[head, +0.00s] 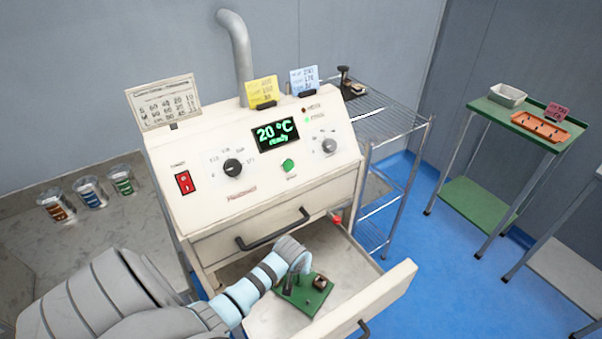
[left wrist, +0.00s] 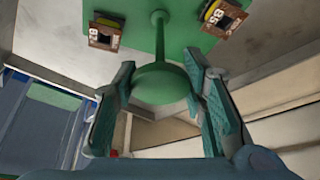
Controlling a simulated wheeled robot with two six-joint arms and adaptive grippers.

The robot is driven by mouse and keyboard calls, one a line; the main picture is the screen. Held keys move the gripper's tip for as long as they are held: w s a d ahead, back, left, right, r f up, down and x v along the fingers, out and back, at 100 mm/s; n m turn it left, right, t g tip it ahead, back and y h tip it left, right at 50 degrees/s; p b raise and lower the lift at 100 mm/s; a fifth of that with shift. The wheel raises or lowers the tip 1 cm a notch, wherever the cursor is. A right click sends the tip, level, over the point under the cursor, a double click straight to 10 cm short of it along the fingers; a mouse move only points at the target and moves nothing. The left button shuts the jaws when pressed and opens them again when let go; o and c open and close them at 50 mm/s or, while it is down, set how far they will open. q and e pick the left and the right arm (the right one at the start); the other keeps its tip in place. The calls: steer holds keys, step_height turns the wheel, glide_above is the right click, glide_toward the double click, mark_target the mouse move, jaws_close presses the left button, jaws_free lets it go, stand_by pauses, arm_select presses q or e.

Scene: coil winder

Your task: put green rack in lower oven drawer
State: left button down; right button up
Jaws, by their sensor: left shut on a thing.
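The green rack (head: 297,299) is inside the open lower oven drawer (head: 262,316), over its pale floor. It is a green plate with an upright post and a round green grip. Small brown and dark parts sit on the plate, and it also shows in the left wrist view (left wrist: 185,32). My left gripper (head: 299,265) reaches down into the drawer from the left. In the left wrist view its fingers (left wrist: 165,90) are shut on the rack's round grip. I cannot tell whether the plate touches the drawer floor. My right gripper is not in view.
The oven's control panel (head: 215,140) stands above, reading 20 °C ready. The upper drawer (head: 255,235) is shut. The lower drawer's front wall (head: 385,297) is near my arm. A wire shelf (head: 385,122) stands to the right, and a green cart (head: 500,117) is beyond it.

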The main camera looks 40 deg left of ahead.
arm_select(q)
steer(key=shift+w+a+f+b, duration=0.2)
steer(key=shift+w+a, duration=0.1)
steer(key=shift+w, duration=0.25)
steer(key=shift+w+a+f+b, duration=0.15)
steer(key=shift+w+a+b, duration=0.1)
steer(key=shift+w, duration=0.25)
steer(key=shift+w+a+f+b, duration=0.2)
steer(key=shift+w+a, duration=0.1)
steer(key=shift+w, duration=0.25)
steer(key=shift+f, duration=0.15)
steer(key=c, duration=1)
jaws_free()
steer(key=p+v, duration=0.5)
steer(key=v, duration=0.7)
steer(key=shift+s+r, duration=0.15)
steer(key=shift+r, duration=0.1)
